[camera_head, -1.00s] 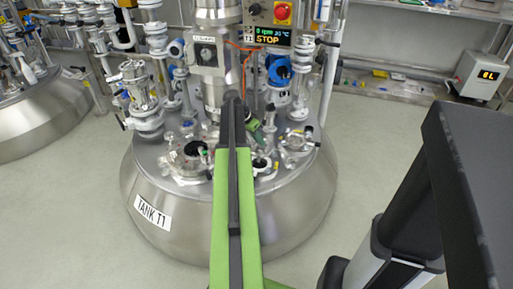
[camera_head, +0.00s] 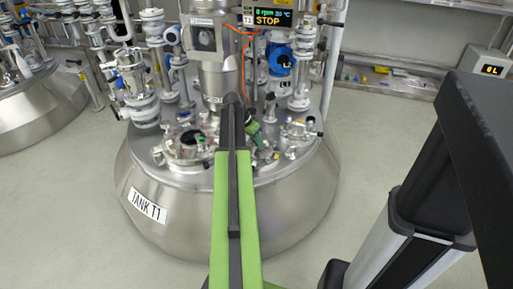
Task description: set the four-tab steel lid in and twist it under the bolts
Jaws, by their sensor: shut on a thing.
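The steel tank T1 (camera_head: 275,212) stands ahead with several fittings on its top. A round port with a dark opening (camera_head: 190,137) shows on its top, left of my arm. My gripper (camera_head: 261,146) shows small and partly hidden just right of the far end of my green and black arm, over the tank top. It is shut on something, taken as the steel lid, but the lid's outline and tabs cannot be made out. I cannot tell whether it touches the tank top.
A motor column (camera_head: 214,70) rises from the middle of the tank top. White valves and pipes (camera_head: 142,95) stand at the left, and a blue instrument (camera_head: 280,62) at the right. A display (camera_head: 268,18) reads STOP. Another tank (camera_head: 38,118) is far left. Floor is clear on both sides.

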